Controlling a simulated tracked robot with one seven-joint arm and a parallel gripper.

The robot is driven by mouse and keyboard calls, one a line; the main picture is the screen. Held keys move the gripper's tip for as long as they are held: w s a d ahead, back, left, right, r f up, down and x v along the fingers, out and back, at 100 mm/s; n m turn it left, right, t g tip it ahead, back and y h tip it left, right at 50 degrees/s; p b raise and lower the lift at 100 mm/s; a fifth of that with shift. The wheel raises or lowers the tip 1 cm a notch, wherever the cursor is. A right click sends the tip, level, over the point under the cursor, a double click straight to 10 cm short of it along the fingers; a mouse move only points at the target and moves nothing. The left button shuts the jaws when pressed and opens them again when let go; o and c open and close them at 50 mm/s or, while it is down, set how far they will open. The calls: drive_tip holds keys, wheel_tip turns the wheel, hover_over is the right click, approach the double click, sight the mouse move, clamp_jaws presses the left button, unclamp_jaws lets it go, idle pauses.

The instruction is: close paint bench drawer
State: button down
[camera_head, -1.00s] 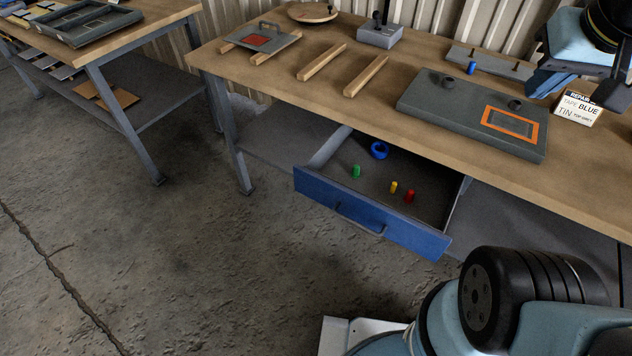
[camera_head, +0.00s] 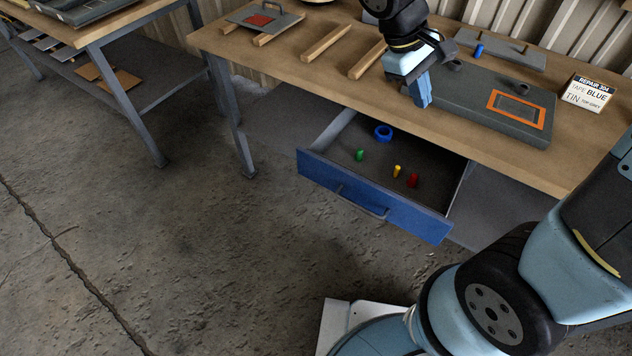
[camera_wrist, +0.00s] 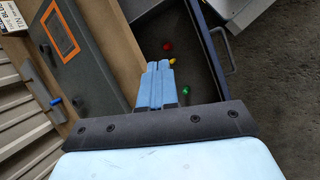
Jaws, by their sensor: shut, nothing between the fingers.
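The paint bench drawer has a blue front (camera_head: 370,205) with a grey bar handle (camera_head: 360,203) and stands pulled out under the wooden bench top (camera_head: 290,75). Inside it lie a blue tape ring (camera_head: 383,133) and green (camera_head: 360,155), yellow (camera_head: 397,171) and red (camera_head: 412,180) pieces. My gripper (camera_head: 422,100) is shut and empty, above the bench top near its front edge, behind the drawer. In the wrist view the shut blue fingers (camera_wrist: 158,75) point toward the bench edge, with the drawer front and handle (camera_wrist: 221,50) beyond them. The fingers touch neither drawer nor handle.
A grey panel with an orange-framed window (camera_head: 515,108) lies on the bench beside my gripper. A white label card (camera_head: 587,93) stands at right. Wooden strips (camera_head: 327,43) lie at left. The floor before the drawer (camera_head: 240,260) is clear.

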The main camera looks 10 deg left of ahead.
sight(321, 174)
drive_tip(key=s+a+f+n+t+h, duration=0.3)
drive_tip(key=a+f+n+t+h, duration=0.25)
drive_tip(key=a+f+n, duration=0.75)
drive_tip(key=s+a+f+n+t+y, duration=0.2)
drive_tip(key=s+a+f+n+t, duration=0.3)
drive_tip(key=f, duration=0.5)
drive_tip(key=s+a+f+n+t+y, duration=0.2)
drive_tip(key=s+a+f+n+t, duration=0.3)
drive_tip(key=a+f, duration=0.4)
drive_tip(key=shift+m+t, duration=0.45)
drive_tip(key=shift+m, duration=0.15)
drive_tip(key=x, duration=0.4)
drive_tip(key=d+x, duration=0.1)
drive_tip(key=x, duration=0.9)
drive_tip(key=shift+s+d+f, duration=0.25)
drive_tip(key=shift+s+d, duration=0.05)
